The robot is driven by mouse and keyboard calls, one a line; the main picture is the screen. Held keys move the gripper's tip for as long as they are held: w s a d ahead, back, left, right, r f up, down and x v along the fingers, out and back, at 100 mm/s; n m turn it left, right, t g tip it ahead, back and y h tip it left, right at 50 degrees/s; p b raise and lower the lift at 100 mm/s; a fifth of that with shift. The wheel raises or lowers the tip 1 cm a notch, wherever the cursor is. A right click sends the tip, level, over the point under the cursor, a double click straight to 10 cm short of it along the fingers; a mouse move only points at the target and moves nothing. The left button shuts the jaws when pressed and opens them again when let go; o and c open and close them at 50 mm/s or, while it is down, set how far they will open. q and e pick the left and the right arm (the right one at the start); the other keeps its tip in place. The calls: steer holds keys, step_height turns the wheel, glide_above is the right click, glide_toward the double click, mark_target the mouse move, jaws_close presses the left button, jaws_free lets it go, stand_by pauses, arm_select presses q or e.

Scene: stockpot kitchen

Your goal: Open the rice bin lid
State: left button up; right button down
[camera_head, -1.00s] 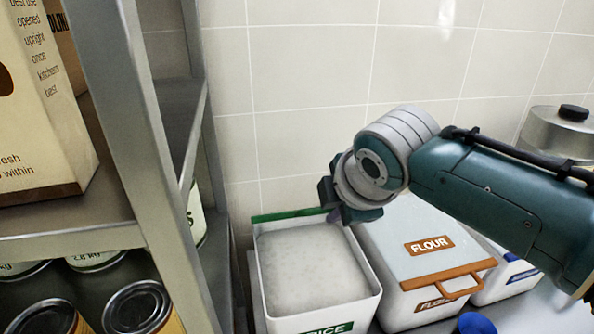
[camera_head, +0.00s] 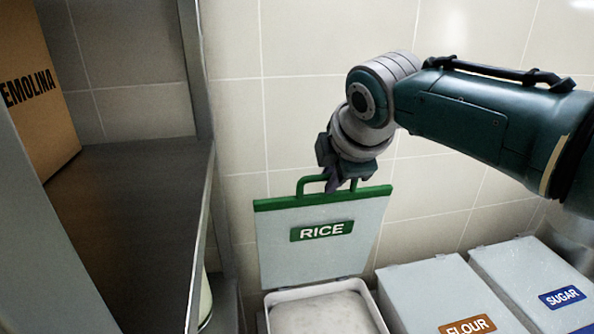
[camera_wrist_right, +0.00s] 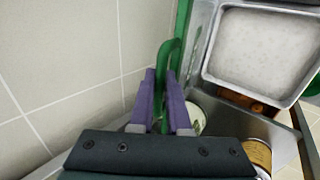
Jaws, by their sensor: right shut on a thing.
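The rice bin (camera_head: 283,297) stands at the bottom of the head view, open, with white rice inside. Its lid (camera_head: 300,250) stands raised behind it, close to upright, with a green edge, a green handle (camera_head: 304,183) and a RICE label. My right gripper (camera_head: 340,187) is at the handle on the top edge. In the right wrist view its purple fingers (camera_wrist_right: 161,100) are shut on the green handle (camera_wrist_right: 169,65). The rice bin also shows there at the upper right (camera_wrist_right: 262,45). My left gripper is in neither view.
The flour bin (camera_head: 435,290) and the sugar bin (camera_head: 525,275) stand to the right with lids closed. A metal shelf (camera_head: 140,215) with a semolina box (camera_head: 45,95) rises at the left. The tiled wall (camera_head: 290,120) is close behind the lid.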

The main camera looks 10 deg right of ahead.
steer(key=shift+w, duration=0.25)
steer(key=shift+r, duration=0.1)
steer(key=c, duration=0.9)
jaws_free()
steer(key=shift+s, duration=0.1)
steer(key=shift+s+r, duration=0.1)
steer(key=shift+p+v, duration=0.35)
steer(key=shift+v, duration=4.45)
steer(key=shift+r, duration=0.15)
